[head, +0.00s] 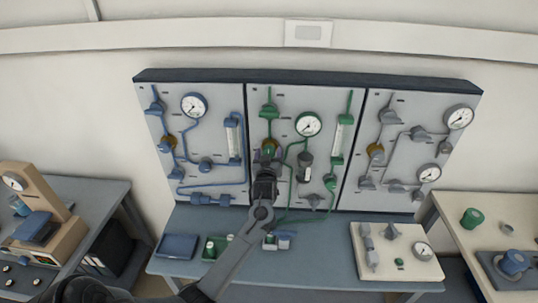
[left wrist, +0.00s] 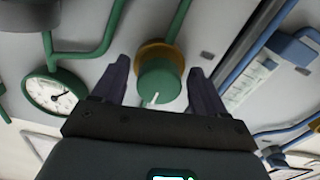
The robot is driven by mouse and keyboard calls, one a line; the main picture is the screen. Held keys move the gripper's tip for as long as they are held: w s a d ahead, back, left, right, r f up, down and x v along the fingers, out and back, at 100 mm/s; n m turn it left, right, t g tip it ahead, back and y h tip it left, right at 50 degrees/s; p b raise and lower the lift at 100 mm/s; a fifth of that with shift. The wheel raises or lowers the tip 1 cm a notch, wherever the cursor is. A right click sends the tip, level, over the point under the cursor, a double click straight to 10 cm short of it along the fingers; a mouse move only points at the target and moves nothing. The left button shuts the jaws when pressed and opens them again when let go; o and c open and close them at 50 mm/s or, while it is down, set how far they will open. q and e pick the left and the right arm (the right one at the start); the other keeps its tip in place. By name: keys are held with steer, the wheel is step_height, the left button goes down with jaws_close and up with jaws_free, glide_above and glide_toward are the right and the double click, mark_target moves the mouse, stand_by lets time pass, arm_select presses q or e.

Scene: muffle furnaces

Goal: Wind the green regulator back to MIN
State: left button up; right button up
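The green regulator is a round green knob (left wrist: 160,82) on a brass collar (left wrist: 158,54) in the left wrist view. A white pointer line shows on its near edge, low in the picture; no MIN lettering is readable. In the head view the regulator (head: 269,146) sits on the middle panel, partly hidden by my gripper. My left gripper (left wrist: 158,68) is open, with one dark finger on each side of the knob and a visible gap on both sides. It also shows in the head view (head: 267,160), pointed at the panel. My right gripper is not in view.
Green pipes and a green gauge (head: 308,124) are close to the regulator. A green flowmeter (head: 340,138) stands further right. The blue panel (head: 165,115) is left, the grey panel (head: 408,108) right. A blue tray (head: 177,246) and white board (head: 395,252) lie on the bench below.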

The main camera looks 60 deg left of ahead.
arm_select(q)
steer(key=c, duration=0.9)
